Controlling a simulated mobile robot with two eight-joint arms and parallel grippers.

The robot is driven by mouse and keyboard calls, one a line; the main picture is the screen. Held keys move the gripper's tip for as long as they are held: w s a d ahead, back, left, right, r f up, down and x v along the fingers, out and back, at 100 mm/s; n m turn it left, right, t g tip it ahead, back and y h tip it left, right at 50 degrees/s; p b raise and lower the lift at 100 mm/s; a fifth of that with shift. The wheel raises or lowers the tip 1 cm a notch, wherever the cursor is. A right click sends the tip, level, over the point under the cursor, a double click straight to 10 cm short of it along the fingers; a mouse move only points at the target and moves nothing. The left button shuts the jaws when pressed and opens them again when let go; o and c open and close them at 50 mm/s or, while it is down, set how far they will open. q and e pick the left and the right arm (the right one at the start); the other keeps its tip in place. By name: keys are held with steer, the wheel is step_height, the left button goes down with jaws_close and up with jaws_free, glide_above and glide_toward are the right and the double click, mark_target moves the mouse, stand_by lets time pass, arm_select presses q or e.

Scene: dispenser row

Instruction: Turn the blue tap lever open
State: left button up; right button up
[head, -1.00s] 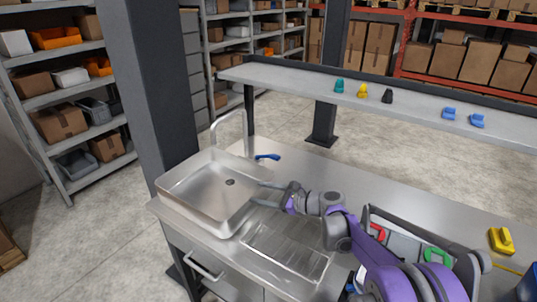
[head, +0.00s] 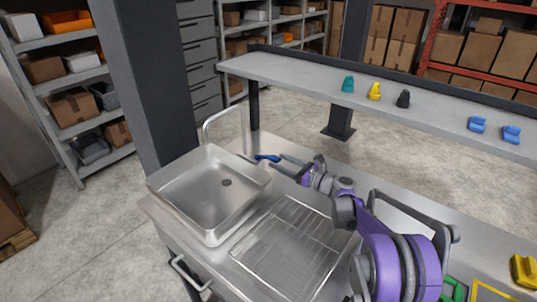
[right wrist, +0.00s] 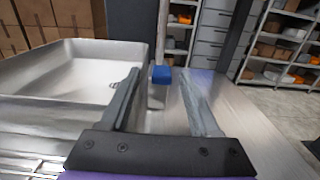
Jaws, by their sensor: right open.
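The blue tap lever (head: 267,158) sits at the back right of the sink, beside the base of the tall metal tap (head: 225,126). In the right wrist view, the lever's blue end (right wrist: 161,75) shows between the fingers, close to the tips. My right gripper (head: 279,163) is open, its two fingers pointing at the lever from the right. In the right wrist view the gripper (right wrist: 160,90) has a finger on each side of the lever, with gaps visible. I cannot tell whether the fingertips reach past the lever's end. My left gripper is not in view.
The steel sink basin (head: 160,186) lies left of the gripper, with a wire drying rack (head: 287,245) in front. A raised shelf (head: 300,75) with several small coloured items runs behind the counter. Yellow and green objects lie at the lower right.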

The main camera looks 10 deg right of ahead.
mark_target(273, 158)
steer(key=x, duration=0.6)
steer(key=shift+w+p, duration=0.2)
steer(key=shift+p, duration=0.2)
steer(key=shift+c, duration=0.3)
jaws_close()
stand_by(0.7)
